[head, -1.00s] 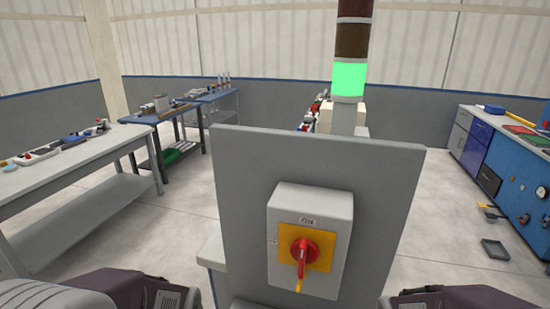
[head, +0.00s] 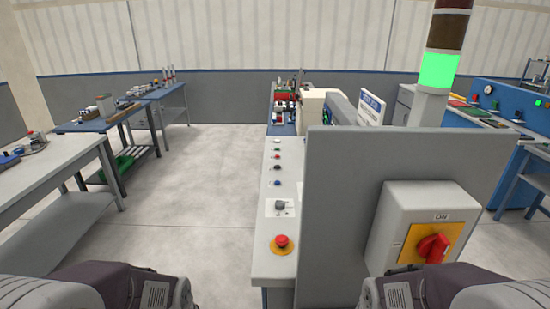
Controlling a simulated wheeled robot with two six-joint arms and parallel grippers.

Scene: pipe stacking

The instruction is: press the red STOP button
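A narrow grey control panel (head: 262,243) runs away from me at the centre of the head view. At its near end a red mushroom button (head: 281,241) sits on a yellow round plate. Farther along is a small red button (head: 276,157), among green, black and blue ones and a grey knob (head: 279,205). The labels are too small to read, so I cannot tell which red button is marked STOP. Parts of my two arms show at the bottom left and bottom right. Both grippers are out of view. Nothing of mine touches the panel.
A grey upright plate (head: 390,165) stands right of the panel. It carries a box with a red rotary switch (head: 433,248) marked ON. A stack light (head: 439,70) glows green. Workbenches (head: 25,175) stand at left, with open floor (head: 190,200) between.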

